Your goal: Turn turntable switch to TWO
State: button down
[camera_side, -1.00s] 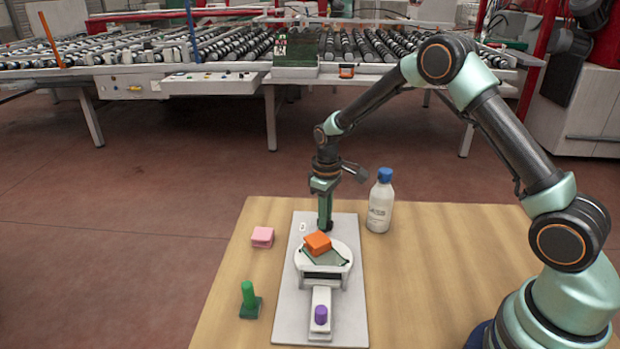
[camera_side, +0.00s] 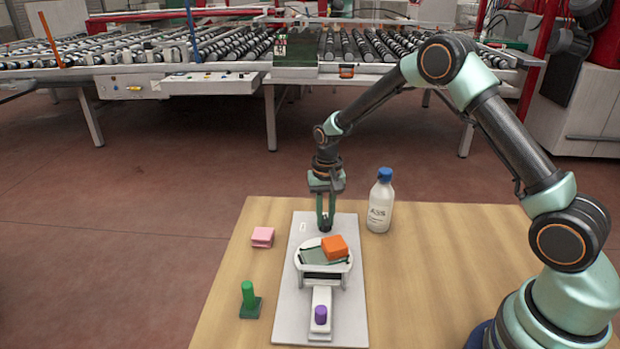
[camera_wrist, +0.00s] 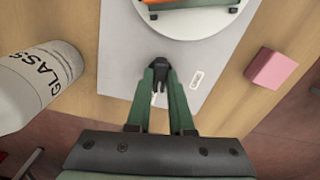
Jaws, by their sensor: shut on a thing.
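The turntable switch (camera_wrist: 158,68) is a small dark knob on the far end of the light grey board (camera_side: 345,300). My gripper (camera_side: 325,226) points down over it and is shut on it; the fingers hide much of the knob in the side view. The wrist view shows both green fingers (camera_wrist: 158,72) closing around the dark knob. A white outlined mark (camera_wrist: 196,79) lies on the board beside it, too small to read.
A white bottle with blue cap (camera_side: 380,205) stands close right of my gripper. A pink block (camera_side: 262,237) and a green peg on a base (camera_side: 249,302) are left of the board. A purple knob (camera_side: 320,314) sits at its near end. The right tabletop is clear.

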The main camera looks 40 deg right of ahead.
aim_at(325, 219)
jog(key=shift+r+m, duration=0.1)
jog(key=shift+m, duration=1)
jog(key=c, duration=0.8)
grip_release()
notch_tip(325, 219, up, 12)
